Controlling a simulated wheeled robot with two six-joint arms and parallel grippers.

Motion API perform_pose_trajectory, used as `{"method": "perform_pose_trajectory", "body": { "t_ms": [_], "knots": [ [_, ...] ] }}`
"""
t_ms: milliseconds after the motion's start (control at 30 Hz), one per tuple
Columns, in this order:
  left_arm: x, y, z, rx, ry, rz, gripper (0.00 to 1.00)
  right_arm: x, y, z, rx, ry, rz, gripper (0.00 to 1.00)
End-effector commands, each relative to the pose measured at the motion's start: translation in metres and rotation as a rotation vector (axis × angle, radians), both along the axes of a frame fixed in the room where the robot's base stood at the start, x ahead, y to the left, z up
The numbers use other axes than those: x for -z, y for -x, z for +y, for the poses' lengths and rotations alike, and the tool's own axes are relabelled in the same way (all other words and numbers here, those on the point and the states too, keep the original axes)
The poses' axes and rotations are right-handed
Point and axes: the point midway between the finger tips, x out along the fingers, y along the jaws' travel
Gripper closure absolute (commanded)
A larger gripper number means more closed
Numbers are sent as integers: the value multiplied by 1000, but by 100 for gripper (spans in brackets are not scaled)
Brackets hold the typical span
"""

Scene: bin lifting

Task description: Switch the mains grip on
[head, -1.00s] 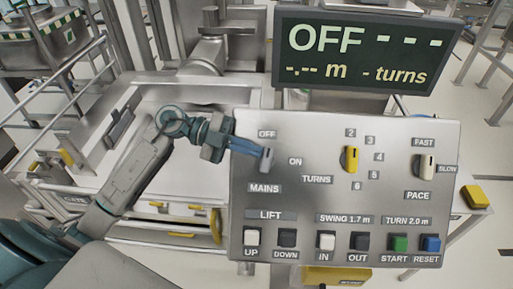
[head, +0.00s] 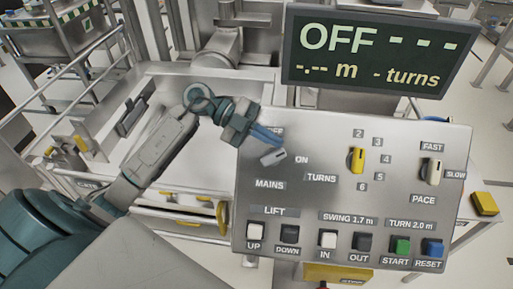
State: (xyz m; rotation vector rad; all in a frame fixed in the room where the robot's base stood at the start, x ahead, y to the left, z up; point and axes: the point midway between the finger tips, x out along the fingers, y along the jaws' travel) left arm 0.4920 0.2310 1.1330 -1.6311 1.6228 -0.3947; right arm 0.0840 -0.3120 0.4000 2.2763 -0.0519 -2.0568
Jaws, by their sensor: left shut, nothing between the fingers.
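The control panel (head: 310,205) fills the lower right of the head view. Its mains grip (head: 273,157), a small grey lever, sits at the panel's upper left above the MAINS label. The grip is tilted, its upper right end turned toward the ON label. My left gripper (head: 273,143) is shut, its blue fingers just above the grip and touching it or very close. The gripper partly covers the OFF label. The display (head: 375,50) reads OFF, with dashes for metres and turns. My right gripper is not in view.
A yellow turns knob (head: 357,159) and a pale pace knob (head: 432,172) are on the same panel. Several push buttons, including green START (head: 400,247) and blue RESET (head: 432,248), line its lower edge. Metal rails stand at the left.

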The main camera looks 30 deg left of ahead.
Motion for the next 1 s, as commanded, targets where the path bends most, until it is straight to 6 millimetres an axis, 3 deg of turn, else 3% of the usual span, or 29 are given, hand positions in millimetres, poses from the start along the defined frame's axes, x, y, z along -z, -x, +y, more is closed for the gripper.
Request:
{"method": "perform_pose_trajectory", "body": {
  "t_ms": [700,1000],
  "knots": [
    [-1,0,0,0,0,-1,100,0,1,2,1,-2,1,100],
    [-13,0,0,0,0,-1,100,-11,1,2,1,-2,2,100]
  ]
}}
